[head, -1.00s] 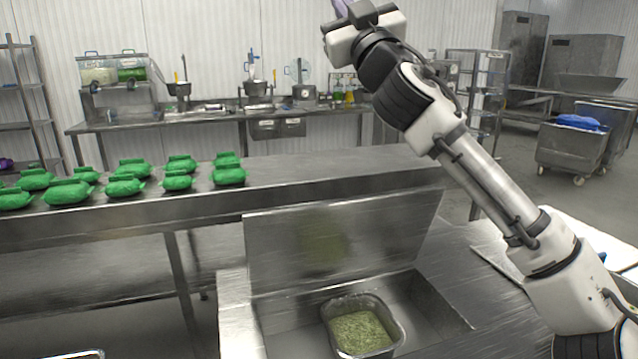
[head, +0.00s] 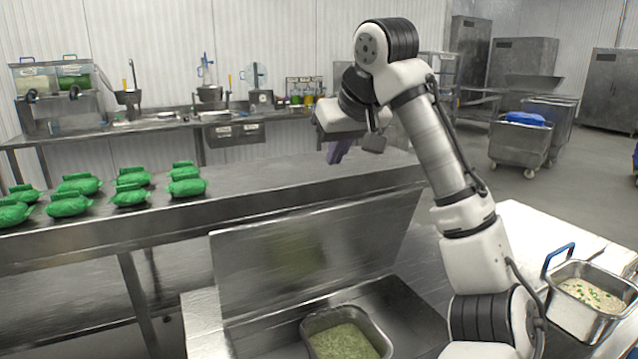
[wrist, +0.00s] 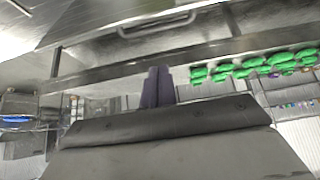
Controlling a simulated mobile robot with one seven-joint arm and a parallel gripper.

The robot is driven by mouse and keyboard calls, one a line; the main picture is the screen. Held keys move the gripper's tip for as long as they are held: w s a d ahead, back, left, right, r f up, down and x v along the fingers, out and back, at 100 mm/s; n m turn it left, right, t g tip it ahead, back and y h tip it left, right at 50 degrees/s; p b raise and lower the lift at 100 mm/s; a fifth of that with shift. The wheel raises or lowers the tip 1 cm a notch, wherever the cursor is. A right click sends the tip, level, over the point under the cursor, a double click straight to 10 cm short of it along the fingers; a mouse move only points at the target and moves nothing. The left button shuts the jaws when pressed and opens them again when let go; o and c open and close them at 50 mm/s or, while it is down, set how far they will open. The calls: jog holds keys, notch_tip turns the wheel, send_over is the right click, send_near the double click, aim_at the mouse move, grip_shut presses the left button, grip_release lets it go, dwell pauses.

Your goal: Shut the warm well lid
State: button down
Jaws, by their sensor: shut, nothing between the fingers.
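The warm well lid (head: 365,240) is a flat steel panel standing open, tilted up at the back of the well (head: 400,310). A pan of green-flecked food (head: 345,342) sits in the well. My gripper (head: 335,158) is above and behind the lid's top edge, over the counter side, with purple fingers pointing down. In the wrist view the fingers (wrist: 158,75) are together and empty. A steel panel with a bar handle (wrist: 158,22) shows beyond the fingertips, apart from them; it looks like the lid, but I cannot be sure.
A long steel counter (head: 270,190) runs behind the well, with several green packages (head: 130,195) at its left. A pan with a blue handle (head: 585,310) stands at the right. Open air surrounds the gripper above the counter.

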aim_at(331, 208)
jog(key=f, duration=0.3)
jog(key=w+f+p, duration=0.1)
jog(key=f, duration=0.1)
jog(key=w+a+f+p, duration=0.1)
jog(key=f, duration=0.2)
jog(key=shift+w+f, duration=0.2)
jog(key=shift+f, duration=0.1)
jog(key=shift+s+d+f+p, duration=0.15)
jog(key=shift+s+f+p, duration=0.15)
jog(key=shift+s, duration=0.1)
jog(key=shift+d, duration=0.1)
